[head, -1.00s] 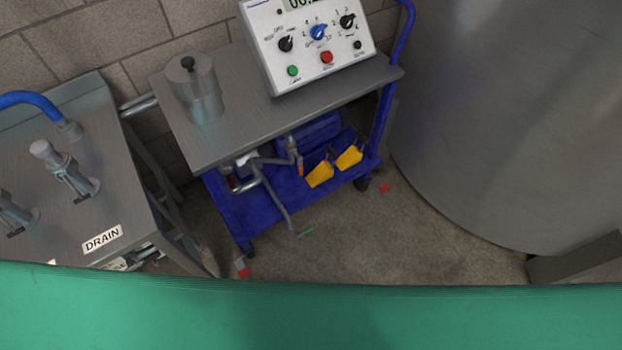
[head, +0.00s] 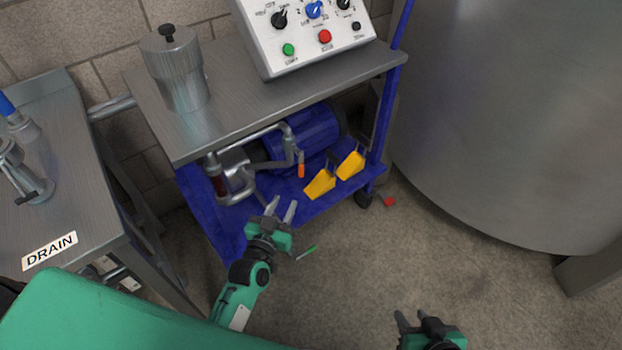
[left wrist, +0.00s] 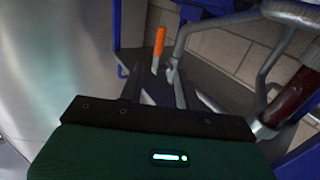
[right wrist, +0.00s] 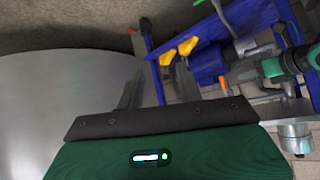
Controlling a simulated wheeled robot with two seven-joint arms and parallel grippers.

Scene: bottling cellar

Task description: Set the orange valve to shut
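The orange valve handle (head: 301,170) hangs down from grey piping on the lower level of the blue cart. It also shows in the left wrist view (left wrist: 160,41), upright in that picture just beyond the fingers, and small in the right wrist view (right wrist: 223,84). My left gripper (head: 282,209) is open and empty, below and in front of the orange handle, apart from it. My right gripper (head: 411,318) is open and empty, low at the picture's bottom edge, well away from the valve. Its fingers also show in the right wrist view (right wrist: 158,92).
A dark red handle (head: 215,178) sits left on the same piping. A blue motor (head: 305,135) and yellow wedges (head: 320,184) are close behind and beside the valve. The cart's steel top (head: 250,105) overhangs it.

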